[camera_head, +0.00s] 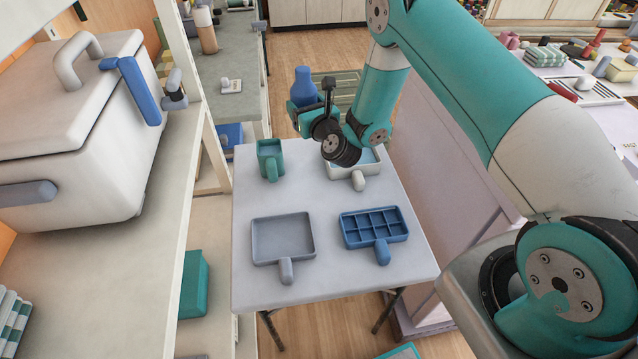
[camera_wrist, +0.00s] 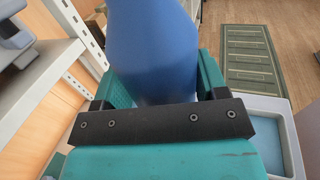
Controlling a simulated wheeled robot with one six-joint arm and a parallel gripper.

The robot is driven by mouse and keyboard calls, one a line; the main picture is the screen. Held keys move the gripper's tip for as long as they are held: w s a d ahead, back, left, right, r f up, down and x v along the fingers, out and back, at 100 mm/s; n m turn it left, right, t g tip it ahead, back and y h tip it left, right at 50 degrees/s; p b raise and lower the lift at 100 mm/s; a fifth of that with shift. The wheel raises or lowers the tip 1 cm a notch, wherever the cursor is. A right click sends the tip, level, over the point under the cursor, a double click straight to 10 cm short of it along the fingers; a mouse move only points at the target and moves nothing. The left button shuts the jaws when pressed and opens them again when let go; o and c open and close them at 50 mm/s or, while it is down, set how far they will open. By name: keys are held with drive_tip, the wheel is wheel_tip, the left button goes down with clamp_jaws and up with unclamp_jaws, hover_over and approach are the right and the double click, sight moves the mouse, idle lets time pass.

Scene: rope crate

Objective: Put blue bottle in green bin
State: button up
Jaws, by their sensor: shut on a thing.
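The blue bottle (camera_head: 303,88) is upright in my gripper (camera_head: 303,104), raised above the far edge of the small table. In the wrist view the bottle (camera_wrist: 155,45) fills the space between the two teal fingers of my gripper (camera_wrist: 158,85), which are shut on it. Its top is cut off there. The green bin (camera_head: 269,160), a small open box with a handle, stands at the table's far left corner. In the head view it is below and left of the bottle, apart from it.
On the table (camera_head: 330,280) are a grey tray (camera_head: 284,265), a blue divided tray (camera_head: 381,256) and a white bin with blue inside (camera_head: 357,181), partly behind my wrist. A shelf with a big white lidded box (camera_head: 90,140) stands left. A teal box (camera_head: 194,285) is lower left.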

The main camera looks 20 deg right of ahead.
drive_tip(key=shift+w+a+r, duration=0.15)
drive_tip(key=shift+a, duration=0.1)
drive_tip(key=shift+f+b, duration=9.2)
drive_tip(key=shift+f, duration=0.7)
drive_tip(key=shift+f, duration=0.2)
drive_tip(key=o, duration=0.9)
drive_tip(key=shift+r, duration=0.1)
